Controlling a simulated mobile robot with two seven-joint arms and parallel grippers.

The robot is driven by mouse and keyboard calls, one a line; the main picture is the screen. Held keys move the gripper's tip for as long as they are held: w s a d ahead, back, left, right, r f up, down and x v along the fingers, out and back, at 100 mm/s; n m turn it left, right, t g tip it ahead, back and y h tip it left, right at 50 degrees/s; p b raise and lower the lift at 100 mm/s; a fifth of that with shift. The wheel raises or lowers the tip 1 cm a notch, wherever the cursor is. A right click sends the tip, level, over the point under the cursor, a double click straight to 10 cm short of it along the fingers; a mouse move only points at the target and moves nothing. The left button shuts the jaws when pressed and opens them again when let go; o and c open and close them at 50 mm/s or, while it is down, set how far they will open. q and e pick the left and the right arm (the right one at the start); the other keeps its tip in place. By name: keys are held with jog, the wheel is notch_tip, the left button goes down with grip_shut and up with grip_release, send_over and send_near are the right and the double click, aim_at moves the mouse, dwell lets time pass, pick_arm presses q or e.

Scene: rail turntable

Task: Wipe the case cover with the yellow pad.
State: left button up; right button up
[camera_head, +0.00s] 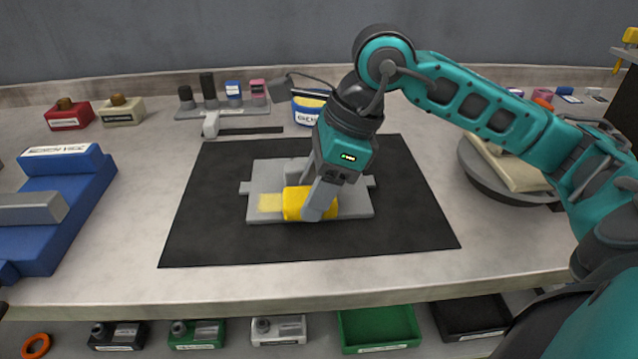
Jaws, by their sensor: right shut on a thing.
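The grey case cover (352,204) lies flat on the black mat (215,225) in the middle of the table. The yellow pad (298,203) rests against the top of the cover, near its middle. My right gripper (318,205) points down and is shut on the yellow pad. A paler yellow patch (270,202) shows on the cover just left of the pad. The gripper and wrist hide part of the cover's back edge and right side. My left gripper is not in view.
A blue fixture (65,185) stands at the left. A blue labelled container (307,110) stands behind the mat. A round grey turntable (495,180) holding a beige block (515,168) is at the right, below my arm. Bins, including a green one (380,325), sit below the front edge.

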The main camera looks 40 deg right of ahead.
aim_at(289, 199)
jog(key=shift+a, duration=0.1)
jog(key=shift+w+a+p, duration=0.2)
jog(key=shift+w+a, duration=0.1)
jog(key=shift+a, duration=0.25)
jog(key=shift+w+a+p, duration=0.15)
jog(key=shift+w+a, duration=0.1)
jog(key=shift+a, duration=0.25)
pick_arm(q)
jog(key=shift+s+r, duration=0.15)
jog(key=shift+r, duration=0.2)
pick_arm(e)
jog(key=shift+a, duration=0.35)
